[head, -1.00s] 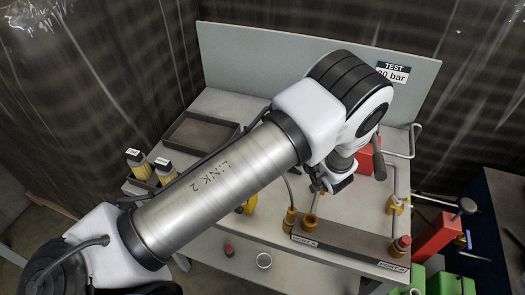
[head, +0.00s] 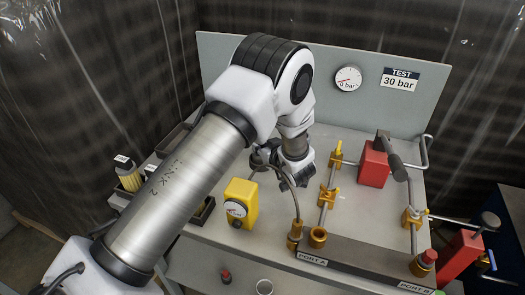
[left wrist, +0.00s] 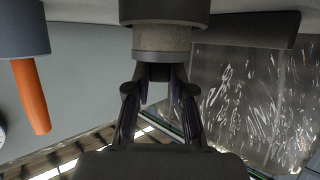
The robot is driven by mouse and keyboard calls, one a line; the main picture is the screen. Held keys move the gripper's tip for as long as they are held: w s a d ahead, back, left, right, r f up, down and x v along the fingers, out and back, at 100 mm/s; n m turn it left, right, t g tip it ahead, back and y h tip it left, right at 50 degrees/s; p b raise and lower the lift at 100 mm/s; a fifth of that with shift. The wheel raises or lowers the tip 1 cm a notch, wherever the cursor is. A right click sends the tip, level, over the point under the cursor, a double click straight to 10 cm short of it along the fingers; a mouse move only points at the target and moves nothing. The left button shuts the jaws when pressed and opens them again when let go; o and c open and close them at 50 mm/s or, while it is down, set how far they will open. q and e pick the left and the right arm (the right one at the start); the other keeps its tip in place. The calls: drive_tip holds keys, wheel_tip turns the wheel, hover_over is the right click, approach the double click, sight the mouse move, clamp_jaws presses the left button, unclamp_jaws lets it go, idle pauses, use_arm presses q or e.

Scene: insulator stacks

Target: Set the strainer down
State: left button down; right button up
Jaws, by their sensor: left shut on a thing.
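In the left wrist view a stepped round body, taken to be the strainer (left wrist: 164,38), has a dark narrow neck, a grey-tan band and a wider dark end. My left gripper (left wrist: 160,78) is shut on its neck. In the head view my left gripper (head: 270,160) is over the bench's middle, behind the yellow gauge block. The strainer cannot be made out there, being small or hidden by my arm. Whether it touches the bench cannot be told. My right gripper is out of view.
The yellow gauge block (head: 239,202) stands near the gripper. A hose runs to the brass fittings by Port A (head: 312,259). A red block (head: 374,164) with a dark lever is right. Yellow cylinders (head: 129,177) and trays are left. A grey panel (head: 225,55) stands behind.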

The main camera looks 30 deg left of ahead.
use_arm(q)
drive_tip(key=shift+s+f, duration=0.1)
drive_tip(key=shift+s, duration=0.05)
drive_tip(key=c, duration=1)
unclamp_jaws()
drive_tip(key=shift+d+r, duration=0.15)
drive_tip(key=shift+r, duration=0.25)
drive_tip(key=p+v, duration=0.8)
drive_tip(key=v, duration=0.3)
drive_tip(key=shift+s+d, duration=0.15)
drive_tip(key=shift+d, duration=0.2)
drive_tip(key=shift+f, duration=0.1)
